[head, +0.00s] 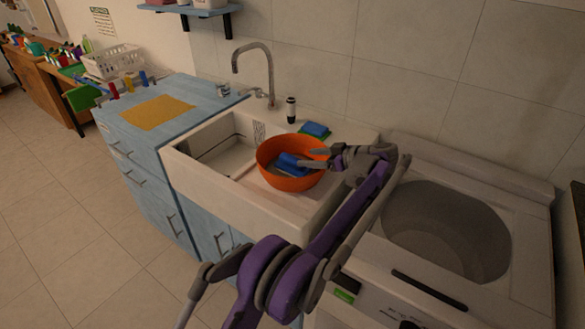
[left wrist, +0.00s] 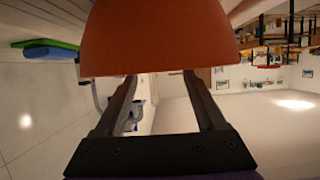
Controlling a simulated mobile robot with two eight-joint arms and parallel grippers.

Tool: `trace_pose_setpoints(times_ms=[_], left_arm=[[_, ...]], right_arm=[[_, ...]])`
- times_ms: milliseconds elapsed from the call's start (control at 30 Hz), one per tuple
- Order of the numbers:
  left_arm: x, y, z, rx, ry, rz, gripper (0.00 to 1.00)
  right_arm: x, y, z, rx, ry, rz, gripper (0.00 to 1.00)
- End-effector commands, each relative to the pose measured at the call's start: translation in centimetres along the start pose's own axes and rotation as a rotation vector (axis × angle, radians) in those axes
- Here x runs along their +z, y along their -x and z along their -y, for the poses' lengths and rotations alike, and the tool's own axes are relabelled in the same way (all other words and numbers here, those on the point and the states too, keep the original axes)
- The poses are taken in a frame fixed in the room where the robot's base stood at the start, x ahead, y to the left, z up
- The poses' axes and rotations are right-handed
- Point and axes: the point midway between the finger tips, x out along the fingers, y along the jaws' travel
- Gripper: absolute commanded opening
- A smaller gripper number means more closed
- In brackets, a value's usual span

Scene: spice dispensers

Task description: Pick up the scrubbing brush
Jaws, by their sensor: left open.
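An orange bowl (head: 272,167) stands at the right end of the white sink, with a blue object (head: 291,162) inside it. I cannot tell whether that object is the scrubbing brush. My left gripper (head: 312,157) is open at the bowl's right side, its fingers reaching over the rim towards the blue object. In the left wrist view the bowl (left wrist: 160,40) fills the top middle, just beyond the fingertips, and hides its contents. A blue block on a green pad (head: 316,130) lies behind the bowl. They also show at the left of the left wrist view (left wrist: 48,51). My right gripper is not in view.
A faucet (head: 268,78) and a small dark bottle (head: 291,110) stand behind the sink. A white appliance with a round basin (head: 445,230) is at the right. A blue counter with a yellow mat (head: 157,112) is at the left. The floor at the left is clear.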

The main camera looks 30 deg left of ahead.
Motion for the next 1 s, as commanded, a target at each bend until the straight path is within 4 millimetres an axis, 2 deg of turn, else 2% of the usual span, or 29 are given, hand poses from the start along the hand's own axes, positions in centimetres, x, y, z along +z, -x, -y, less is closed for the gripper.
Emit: trace_pose_setpoints(times_ms=[167, 433, 667, 767, 1000], left_arm=[[0.1, -1.4, 0.0, -0.001, 0.001, -0.001, 0.72], [0.4, -5.2, -0.1, 0.0, 0.002, -0.001, 0.72], [0.4, -5.5, -0.2, 0.001, 0.001, -0.001, 0.72], [0.4, -5.5, -0.2, 0.001, 0.001, -0.001, 0.58], [0.4, -5.5, -0.2, 0.001, 0.001, -0.001, 0.15]], right_arm=[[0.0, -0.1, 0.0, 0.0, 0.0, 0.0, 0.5], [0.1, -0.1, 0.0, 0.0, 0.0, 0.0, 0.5], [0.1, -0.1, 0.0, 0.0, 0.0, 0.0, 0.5], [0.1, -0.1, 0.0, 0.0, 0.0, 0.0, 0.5], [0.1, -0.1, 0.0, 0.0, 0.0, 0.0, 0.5]])
